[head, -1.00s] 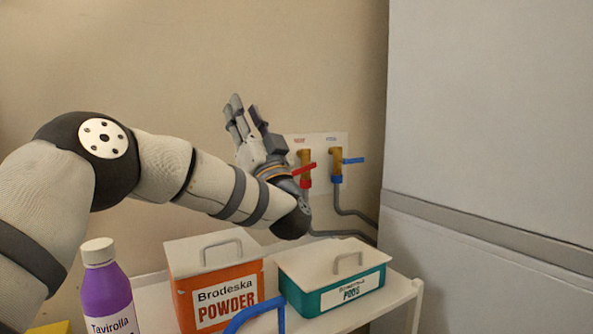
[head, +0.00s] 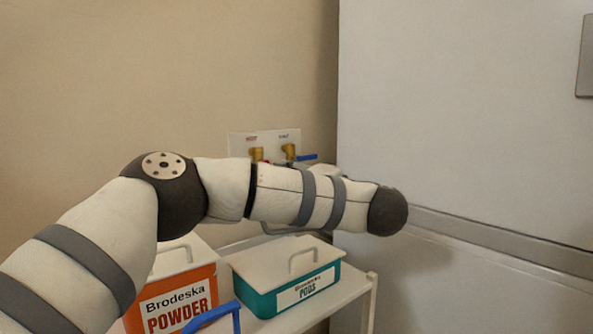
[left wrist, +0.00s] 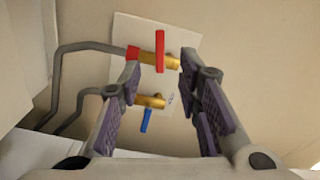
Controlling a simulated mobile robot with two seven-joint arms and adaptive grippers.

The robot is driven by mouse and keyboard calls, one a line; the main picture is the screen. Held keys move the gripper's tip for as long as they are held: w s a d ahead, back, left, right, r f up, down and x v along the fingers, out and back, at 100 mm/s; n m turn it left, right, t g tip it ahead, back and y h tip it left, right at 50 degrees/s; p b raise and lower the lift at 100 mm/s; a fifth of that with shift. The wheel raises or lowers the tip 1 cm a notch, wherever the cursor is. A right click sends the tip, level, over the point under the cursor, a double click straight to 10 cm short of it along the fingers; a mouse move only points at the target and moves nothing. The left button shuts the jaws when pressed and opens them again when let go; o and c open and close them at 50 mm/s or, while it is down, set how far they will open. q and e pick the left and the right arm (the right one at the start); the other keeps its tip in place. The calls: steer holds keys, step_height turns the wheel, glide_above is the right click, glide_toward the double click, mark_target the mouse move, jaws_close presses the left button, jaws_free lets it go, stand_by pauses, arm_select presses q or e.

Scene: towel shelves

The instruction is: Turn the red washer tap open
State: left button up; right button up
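The red washer tap shows in the left wrist view: a brass body with a red lever (left wrist: 159,48) set crosswise to it and a red collar on its hose. In the head view its brass top (head: 257,154) shows on the wall plate, with most of the red lever hidden behind my left arm. My left gripper (left wrist: 160,62) is open and empty. Its purple-padded fingers stand on either side of the red lever in the left wrist view; I cannot tell the depth gap. In the head view the arm hides this gripper. My right gripper is not in view.
The tap with the blue lever (left wrist: 147,120) is beside it, near the left finger. Grey hoses (left wrist: 85,48) run off to the left there. Below my arm are an orange powder box (head: 180,300) and a teal pods box (head: 290,290) on a white shelf (head: 345,300). A large pale appliance (head: 460,110) stands at right.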

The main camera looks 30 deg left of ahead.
arm_select(q)
steer(key=b+x, duration=0.1)
steer(key=x, duration=1.1)
steer(key=shift+d, duration=0.1)
jaws_close()
